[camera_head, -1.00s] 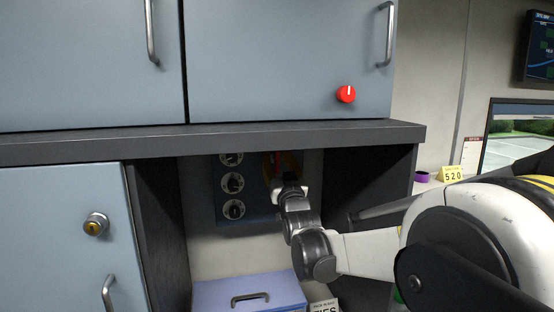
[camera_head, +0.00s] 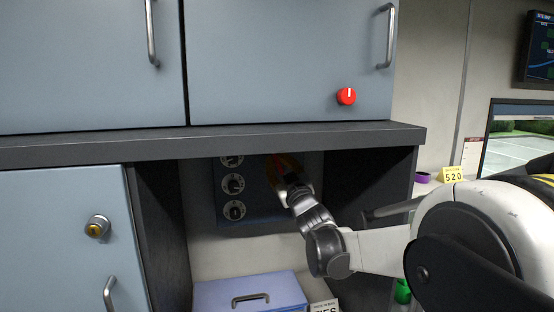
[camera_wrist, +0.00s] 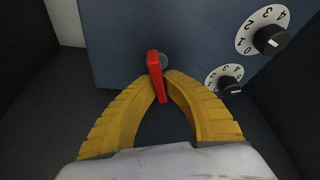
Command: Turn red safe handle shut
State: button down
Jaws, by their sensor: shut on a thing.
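The red handle (camera_wrist: 157,76) sits on the face of the blue safe (camera_wrist: 140,25) in the wrist view. It appears tilted in that picture, with a round grey hub beside its upper end. The yellow fingertips of my gripper (camera_wrist: 160,84) are closed around the handle, one on each side. In the head view my gripper (camera_head: 285,165) is inside the recess under the cabinets, at the right part of the safe's face (camera_head: 225,205). Only a small bit of the red handle (camera_head: 279,158) shows there; my gripper hides the rest.
Black numbered dials (camera_head: 233,184) line the left of the safe's face. Dark side walls (camera_head: 360,180) bound the recess, with a shelf edge (camera_head: 210,143) above. A lavender box (camera_head: 250,292) lies below. A red knob (camera_head: 346,96) is on the upper cabinet door.

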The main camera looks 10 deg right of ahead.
jog(key=n+g+y+p, duration=0.1)
jog(key=n+y, duration=0.1)
jog(key=n, duration=0.3)
jog(key=shift+a, duration=0.1)
jog(key=n+g, duration=0.1)
jog(key=n, duration=0.1)
jog(key=n+g+y+p, duration=0.1)
jog(key=n, duration=0.1)
jog(key=shift+a+f+y, duration=0.1)
jog(key=shift+a+y, duration=0.05)
jog(key=shift+y, duration=0.15)
jog(key=n, duration=0.2)
jog(key=n+g+p, duration=0.1)
jog(key=n, duration=0.1)
jog(key=n+g+p, duration=0.1)
jog(key=n, duration=0.1)
jog(key=shift+f, duration=0.35)
jog(key=shift+a+n+p, duration=0.1)
jog(key=shift+n+p, duration=0.25)
jog(key=shift+n, duration=0.05)
jog(key=c, duration=1.5)
grip_release()
